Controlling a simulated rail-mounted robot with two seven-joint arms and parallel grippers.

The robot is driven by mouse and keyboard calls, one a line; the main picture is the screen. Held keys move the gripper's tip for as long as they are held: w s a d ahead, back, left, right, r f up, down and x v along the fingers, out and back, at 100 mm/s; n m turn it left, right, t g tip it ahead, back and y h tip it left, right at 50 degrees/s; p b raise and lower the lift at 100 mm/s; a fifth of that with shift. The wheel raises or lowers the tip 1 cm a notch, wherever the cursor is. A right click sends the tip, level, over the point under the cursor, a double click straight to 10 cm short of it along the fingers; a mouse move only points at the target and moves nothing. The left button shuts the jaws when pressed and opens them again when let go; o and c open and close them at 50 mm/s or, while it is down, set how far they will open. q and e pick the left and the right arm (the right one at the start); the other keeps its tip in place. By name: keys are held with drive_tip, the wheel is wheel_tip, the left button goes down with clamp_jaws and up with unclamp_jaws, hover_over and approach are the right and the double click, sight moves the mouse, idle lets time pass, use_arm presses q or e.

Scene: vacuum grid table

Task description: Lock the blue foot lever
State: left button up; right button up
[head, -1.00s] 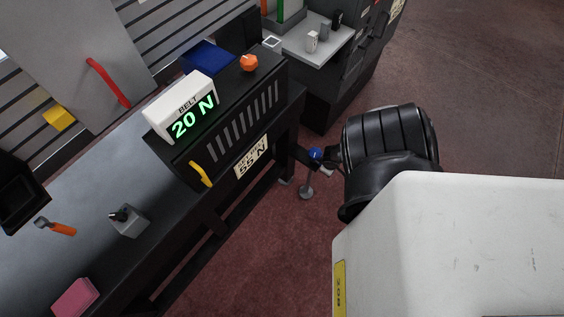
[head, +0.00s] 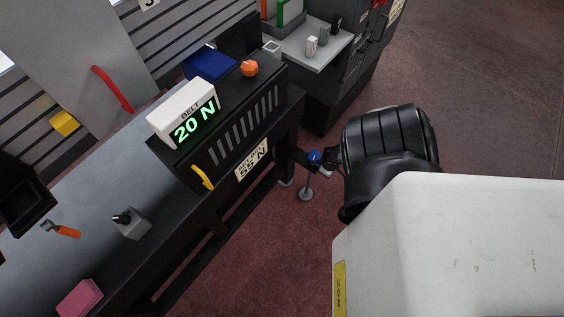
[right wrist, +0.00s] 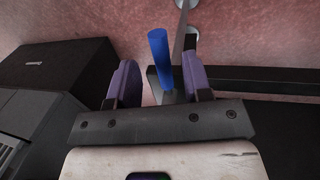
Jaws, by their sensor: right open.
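The blue foot lever (head: 315,156) shows as a small blue end low at the bench's right end, beside a leg with a round foot. In the right wrist view the blue lever (right wrist: 159,52) is a blue cylinder on a dark mount. My right gripper (right wrist: 159,66) is open, with its two purple fingers on either side of the lever in that picture. I see gaps between the fingers and the lever; I cannot tell how deep it sits between them. In the head view my right arm hides most of that gripper. My left gripper is in neither view.
The bench (head: 105,185) carries a display (head: 187,112) reading "BELT 20 N", a yellow handle (head: 202,176), an orange knob (head: 249,68) and a pink block (head: 80,298). A grey machine shelf (head: 318,62) stands behind. The reddish floor (head: 480,90) is clear at right.

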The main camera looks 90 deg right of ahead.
wheel_tip(320, 180, up, 11)
drive_tip(key=w+a+p, duration=0.1)
drive_tip(key=a+p, duration=0.1)
drive_tip(key=p, duration=0.5)
drive_tip(key=shift+r, duration=0.2)
drive_tip(key=shift+w, duration=0.1)
